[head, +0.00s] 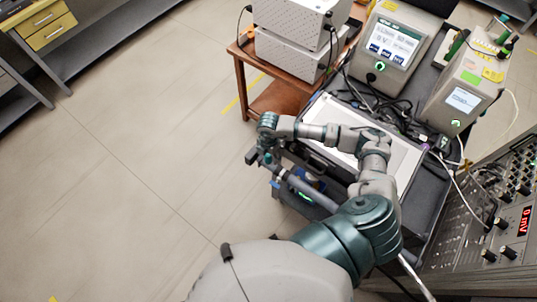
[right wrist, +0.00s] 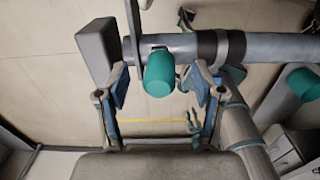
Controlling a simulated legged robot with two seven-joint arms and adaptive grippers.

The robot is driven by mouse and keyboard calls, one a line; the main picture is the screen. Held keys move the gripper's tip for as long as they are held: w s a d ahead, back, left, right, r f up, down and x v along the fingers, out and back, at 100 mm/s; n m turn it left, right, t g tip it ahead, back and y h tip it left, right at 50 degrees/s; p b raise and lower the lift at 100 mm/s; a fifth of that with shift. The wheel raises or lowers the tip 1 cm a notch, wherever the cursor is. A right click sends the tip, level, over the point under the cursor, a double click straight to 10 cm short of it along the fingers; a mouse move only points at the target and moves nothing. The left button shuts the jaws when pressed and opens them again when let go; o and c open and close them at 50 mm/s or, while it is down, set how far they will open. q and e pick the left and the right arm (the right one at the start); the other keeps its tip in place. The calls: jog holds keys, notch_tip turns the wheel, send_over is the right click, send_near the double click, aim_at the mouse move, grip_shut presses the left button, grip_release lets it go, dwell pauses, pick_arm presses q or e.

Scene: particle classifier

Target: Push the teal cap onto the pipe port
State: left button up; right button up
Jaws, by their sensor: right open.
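The teal cap (right wrist: 160,74) is a short rounded cylinder against the side of a grey pipe (right wrist: 270,48) in the right wrist view. Its upper end meets the pipe near a small dark bracket; how deep it sits on the port I cannot tell, as the port is hidden. My right gripper (right wrist: 161,80) is open, one finger on each side of the cap, with a visible gap on both sides. In the head view the right gripper (head: 265,142) is small beside the left end of the pipe (head: 313,193). My left gripper is not in view.
Another teal part (right wrist: 303,82) shows at the right of the wrist view. A dark cart with a white panel (head: 405,165) stands beside the pipe, carrying cables and instruments. A brown table (head: 275,98) is behind.

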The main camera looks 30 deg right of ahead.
notch_tip(320, 180, up, 12)
dwell(0.4)
jog(key=shift+f, duration=0.1)
dwell(0.3)
